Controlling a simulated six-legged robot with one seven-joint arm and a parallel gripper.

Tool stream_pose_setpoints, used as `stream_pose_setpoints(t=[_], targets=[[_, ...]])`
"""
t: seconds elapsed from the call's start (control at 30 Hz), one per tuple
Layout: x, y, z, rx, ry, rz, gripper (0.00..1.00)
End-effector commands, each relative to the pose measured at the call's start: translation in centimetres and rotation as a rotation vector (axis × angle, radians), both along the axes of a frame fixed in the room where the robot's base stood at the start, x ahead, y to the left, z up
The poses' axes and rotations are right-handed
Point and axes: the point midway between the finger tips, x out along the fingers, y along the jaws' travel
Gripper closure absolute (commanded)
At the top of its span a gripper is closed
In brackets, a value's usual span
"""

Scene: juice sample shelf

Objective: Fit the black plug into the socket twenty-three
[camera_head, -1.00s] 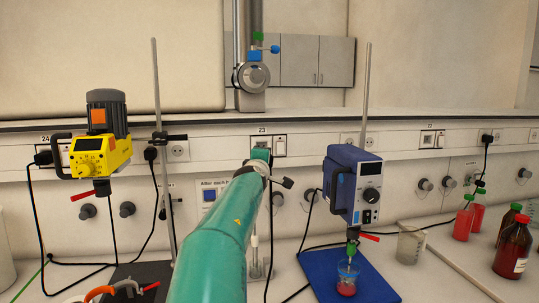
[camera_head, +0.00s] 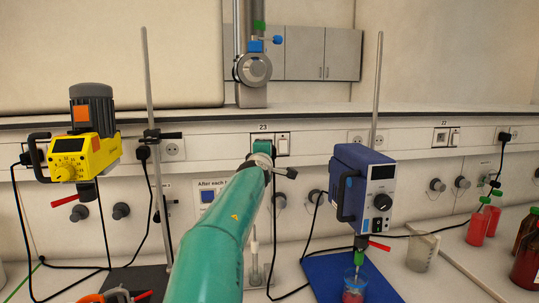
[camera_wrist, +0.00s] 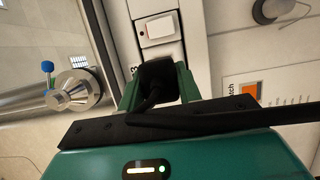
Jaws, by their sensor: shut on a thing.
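In the head view my gripper (camera_head: 262,148) is at the wall strip, in front of the socket position under the label 23 (camera_head: 263,127), and the plug is hidden there. The socket's face is covered by gripper and plug. The white switch (camera_wrist: 159,28) beside it shows in the wrist view. Whether the plug's pins are inside the socket cannot be seen.
A yellow stirrer (camera_head: 82,157) stands left and a blue stirrer (camera_head: 364,190) right, each by a metal rod. A black cable (camera_head: 290,292) lies on the bench.

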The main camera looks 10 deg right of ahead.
Motion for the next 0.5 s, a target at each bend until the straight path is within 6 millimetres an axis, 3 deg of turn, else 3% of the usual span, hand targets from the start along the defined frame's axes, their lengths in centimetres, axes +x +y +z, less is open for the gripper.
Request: stream_pose_setpoints(t=[0.5], targets=[[3.3, -0.3, 0.0, 0.0, 0.0, -0.001, 0.97]])
